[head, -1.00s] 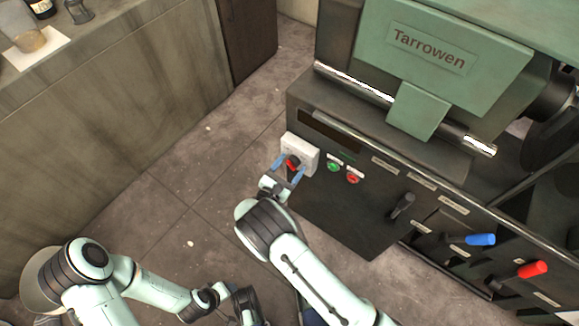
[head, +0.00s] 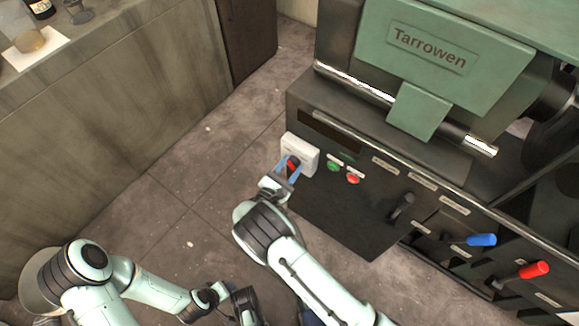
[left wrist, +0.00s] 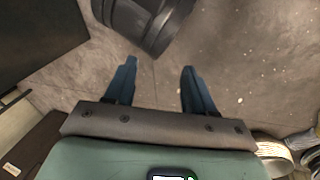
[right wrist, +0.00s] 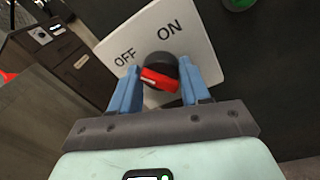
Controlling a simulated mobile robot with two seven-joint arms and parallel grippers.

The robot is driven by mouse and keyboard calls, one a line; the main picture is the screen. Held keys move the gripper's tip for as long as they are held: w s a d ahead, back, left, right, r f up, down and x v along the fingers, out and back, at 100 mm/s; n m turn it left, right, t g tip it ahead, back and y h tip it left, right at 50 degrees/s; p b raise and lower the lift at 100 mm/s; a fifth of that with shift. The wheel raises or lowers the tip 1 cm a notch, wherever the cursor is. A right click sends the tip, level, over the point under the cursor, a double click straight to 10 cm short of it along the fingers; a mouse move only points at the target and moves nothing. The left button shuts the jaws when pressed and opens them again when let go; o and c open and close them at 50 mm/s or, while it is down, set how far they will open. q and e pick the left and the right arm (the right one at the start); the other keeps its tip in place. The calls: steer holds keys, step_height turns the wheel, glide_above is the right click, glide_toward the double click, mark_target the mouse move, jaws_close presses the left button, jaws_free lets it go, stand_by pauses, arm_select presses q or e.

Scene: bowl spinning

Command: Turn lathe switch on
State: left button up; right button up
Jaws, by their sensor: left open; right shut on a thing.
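The lathe switch is a white plate (head: 306,147) at the left end of the lathe's dark front panel. It carries a dark round knob with a red handle (head: 292,165). In the right wrist view the plate (right wrist: 205,55) reads OFF at left and ON at upper right, and the red handle (right wrist: 158,79) lies roughly level. My right gripper (head: 290,167) is shut on the red handle, its blue fingers (right wrist: 162,84) at either end of it. My left gripper (left wrist: 158,76) is open and empty above the floor, low in the head view.
A green button (head: 333,166) and a red button (head: 353,178) sit just right of the switch. Farther right are a black lever (head: 402,207), a blue handle (head: 481,240) and a red handle (head: 534,270). A counter (head: 120,100) stands at left, with open floor between.

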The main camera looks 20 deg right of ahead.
arm_select(q)
steer(key=shift+w+a+f+t+b, duration=0.2)
steer(key=shift+w+a+f+b, duration=0.25)
steer(key=shift+w, duration=0.3)
steer(key=shift+w+a+f+t+b, duration=0.25)
steer(key=shift+w+f+b, duration=0.2)
steer(key=shift+w, duration=0.25)
arm_select(e)
steer(key=shift+a+f+m+g+h, duration=0.1)
steer(key=shift+m+h, duration=0.1)
steer(key=shift+m, duration=2.55)
steer(key=shift+d+f+m+g+h, duration=0.1)
steer(key=shift+f+m+h, duration=0.1)
steer(key=shift+m, duration=2.5)
steer(key=shift+a+f+m+g+h, duration=0.1)
steer(key=shift+m+h, duration=0.1)
steer(key=shift+m, duration=2.55)
arm_select(q)
steer(key=shift+f, duration=0.1)
arm_select(e)
steer(key=o, duration=1)
steer(key=shift+r, duration=0.1)
